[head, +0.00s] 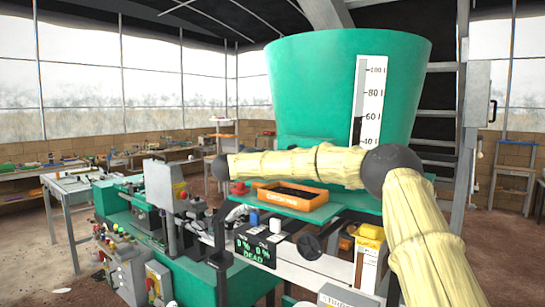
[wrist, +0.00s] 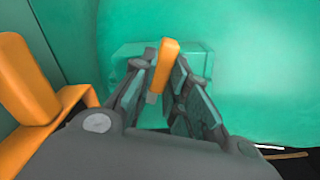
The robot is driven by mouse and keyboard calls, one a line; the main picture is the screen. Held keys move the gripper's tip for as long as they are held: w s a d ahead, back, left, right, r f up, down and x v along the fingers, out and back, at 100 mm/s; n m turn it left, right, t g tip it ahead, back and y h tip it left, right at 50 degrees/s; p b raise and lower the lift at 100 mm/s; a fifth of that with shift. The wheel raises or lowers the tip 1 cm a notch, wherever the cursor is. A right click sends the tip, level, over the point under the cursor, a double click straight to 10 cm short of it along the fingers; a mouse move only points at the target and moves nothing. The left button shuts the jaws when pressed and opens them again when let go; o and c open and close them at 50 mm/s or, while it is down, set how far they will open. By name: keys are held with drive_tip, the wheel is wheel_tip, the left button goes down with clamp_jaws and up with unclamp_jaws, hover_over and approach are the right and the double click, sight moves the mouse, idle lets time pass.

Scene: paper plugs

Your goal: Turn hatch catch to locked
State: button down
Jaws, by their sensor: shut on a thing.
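The hatch catch (wrist: 168,60) is an orange bar that stands out in front of a green raised block (wrist: 122,66) on a green wall in the wrist view. My gripper (wrist: 165,72) has its two dark fingers on either side of the bar, shut on it. The bar's upper part shows above the fingers, and its lower part is partly hidden between them. In the head view, my covered arm crosses in front of the large green hopper (head: 345,90). I cannot make out the catch or the fingers there.
An orange tray (head: 308,206) sits on a green shelf below my arm. An orange part (wrist: 25,85) is close to the left of my gripper in the wrist view. A black display box (head: 256,248) and a green bench (head: 240,285) stand in front.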

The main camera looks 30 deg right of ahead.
drive_tip(key=shift+s+d+r+n+p, duration=0.1)
drive_tip(key=shift+d+r+n+p, duration=0.15)
drive_tip(key=shift+n+p, duration=0.6)
drive_tip(key=shift+d+r+n+p, duration=0.1)
drive_tip(key=shift+r+n+p, duration=0.25)
drive_tip(key=shift+n+p, duration=0.5)
drive_tip(key=c, duration=1.6)
unclamp_jaws()
drive_tip(key=shift+o, duration=0.6)
drive_tip(key=shift+s, duration=0.25)
drive_tip(key=shift+f+n, duration=0.15)
drive_tip(key=shift+n, duration=0.15)
drive_tip(key=shift+a+f+b, duration=0.25)
drive_tip(key=shift+a+b, duration=0.05)
drive_tip(key=shift+b, duration=0.1)
drive_tip(key=shift+b+v, duration=1.05)
drive_tip(key=shift+v, duration=0.5)
drive_tip(key=shift+s+a+r, duration=0.1)
drive_tip(key=shift+s+a, duration=0.05)
drive_tip(key=shift+a, duration=0.15)
